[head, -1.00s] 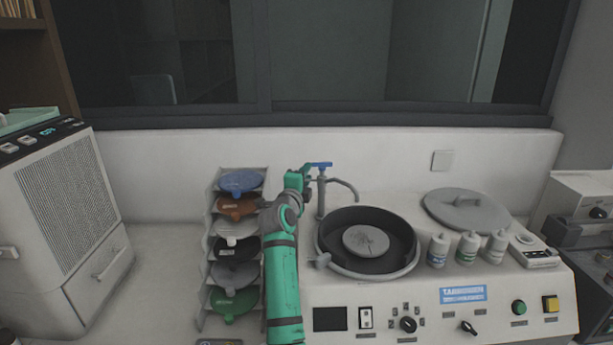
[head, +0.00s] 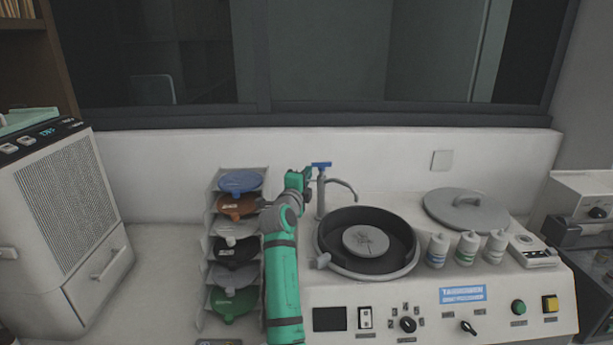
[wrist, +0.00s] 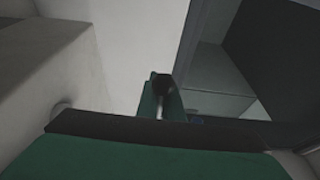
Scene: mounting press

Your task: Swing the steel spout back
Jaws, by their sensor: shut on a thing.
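The steel spout (head: 343,184) curves right from its upright post (head: 321,197), which has a blue handle (head: 321,165) on top. The spout's free end hangs over the back rim of the round black bowl (head: 345,220). My gripper (head: 309,174) is at the upper left of the post, just under the blue handle, and is shut on the spout's fixture. The exact contact is too small to make out.
A rack of coloured discs (head: 210,255) stands close to the left of my arm. A grey lid (head: 466,212) and several small bottles (head: 467,247) are right of the bowl. The wall (head: 400,160) is behind the post. The counter (head: 165,270) left of the rack is clear.

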